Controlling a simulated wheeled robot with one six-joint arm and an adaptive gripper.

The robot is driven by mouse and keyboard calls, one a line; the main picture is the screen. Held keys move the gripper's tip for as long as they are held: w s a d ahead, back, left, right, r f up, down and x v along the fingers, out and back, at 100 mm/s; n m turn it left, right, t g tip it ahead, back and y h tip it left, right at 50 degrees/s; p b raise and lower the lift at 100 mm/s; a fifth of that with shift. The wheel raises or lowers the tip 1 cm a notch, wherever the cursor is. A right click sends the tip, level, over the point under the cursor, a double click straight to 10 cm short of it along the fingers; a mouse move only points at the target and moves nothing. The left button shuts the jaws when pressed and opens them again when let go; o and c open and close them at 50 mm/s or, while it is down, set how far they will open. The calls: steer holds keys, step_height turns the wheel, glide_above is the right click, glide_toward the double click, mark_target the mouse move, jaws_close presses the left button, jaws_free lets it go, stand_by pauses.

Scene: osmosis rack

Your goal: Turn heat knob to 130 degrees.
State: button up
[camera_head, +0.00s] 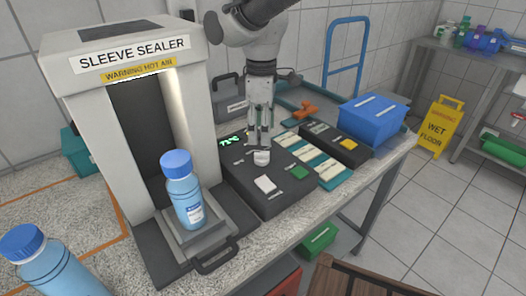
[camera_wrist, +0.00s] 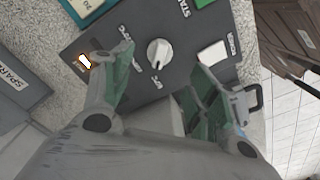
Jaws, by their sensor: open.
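The heat knob (camera_head: 261,158) is a small white dial on the dark control box (camera_head: 285,205) beside the sleeve sealer (camera_head: 130,66). In the wrist view the white knob (camera_wrist: 159,53) lies between and slightly beyond my fingertips, with its marked line visible. My gripper (camera_head: 261,133) points down above the knob. In the wrist view my gripper (camera_wrist: 160,72) is open, with a finger on each side and a gap to the knob. A small green readout (camera_head: 231,141) is lit on the box; it looks like 71°C but is too small to be sure.
A white switch (camera_head: 265,184) and a green button (camera_head: 299,172) are on the same box. A blue-capped bottle (camera_head: 184,197) stands at the sealer's front. Another bottle (camera_head: 50,265) is at the lower left. A blue bin (camera_head: 371,118) is to the right.

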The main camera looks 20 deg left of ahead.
mark_target(262, 152)
step_height(262, 152, down, 8)
steer(key=shift+r, duration=0.1)
stand_by(0.4)
steer(key=c, duration=1.1)
